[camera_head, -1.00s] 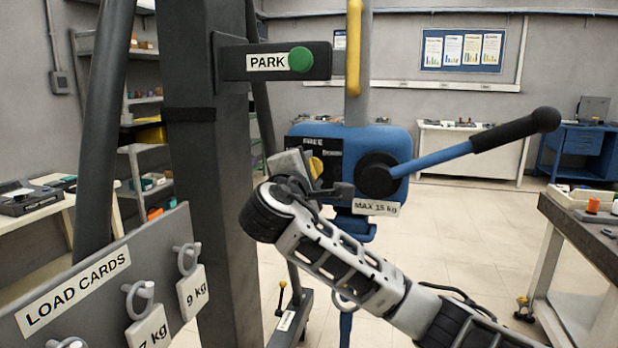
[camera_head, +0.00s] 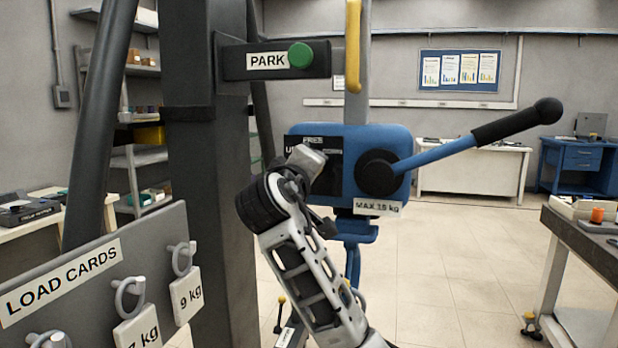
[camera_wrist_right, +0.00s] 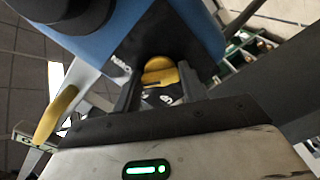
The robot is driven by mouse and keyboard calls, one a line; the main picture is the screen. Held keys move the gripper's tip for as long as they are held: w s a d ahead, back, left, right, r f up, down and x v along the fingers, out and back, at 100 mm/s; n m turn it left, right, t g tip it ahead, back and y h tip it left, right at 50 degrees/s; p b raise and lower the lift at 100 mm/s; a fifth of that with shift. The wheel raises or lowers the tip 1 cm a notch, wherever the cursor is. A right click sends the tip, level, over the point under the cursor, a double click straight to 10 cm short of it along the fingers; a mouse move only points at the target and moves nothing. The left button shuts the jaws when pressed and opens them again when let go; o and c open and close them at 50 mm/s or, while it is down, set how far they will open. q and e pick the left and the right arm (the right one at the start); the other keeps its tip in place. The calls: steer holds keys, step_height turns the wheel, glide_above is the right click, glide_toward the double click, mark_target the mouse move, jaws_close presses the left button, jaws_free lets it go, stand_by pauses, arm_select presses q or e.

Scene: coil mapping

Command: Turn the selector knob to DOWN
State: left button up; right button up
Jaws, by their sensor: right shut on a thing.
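The selector knob is yellow (camera_wrist_right: 160,72) and sits on a black plate on the blue hoist body (camera_head: 398,150). In the right wrist view it lies between the two fingers of my right gripper (camera_wrist_right: 158,88), which is shut on it. A partly covered label (camera_wrist_right: 122,68), upside down there, looks like part of DOWN. In the head view my right gripper (camera_head: 318,185) is in front of the black plate (camera_head: 316,141) and hides the knob. FREE shows at the plate's top; the letter U shows at its left. My left gripper is not in view.
A blue lever with a black grip (camera_head: 515,122) sticks out right of the hoist. A dark post (camera_head: 205,200) with a PARK arm and green button (camera_head: 300,55) stands left. A LOAD CARDS board (camera_head: 90,285) is at lower left. Open floor lies to the right.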

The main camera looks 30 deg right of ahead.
steer(key=shift+f+m, duration=0.15)
steer(key=shift+m, duration=0.55)
steer(key=shift+b, duration=0.3)
steer(key=o, duration=1)
steer(key=b+v, duration=0.2)
steer(key=v, duration=1.4)
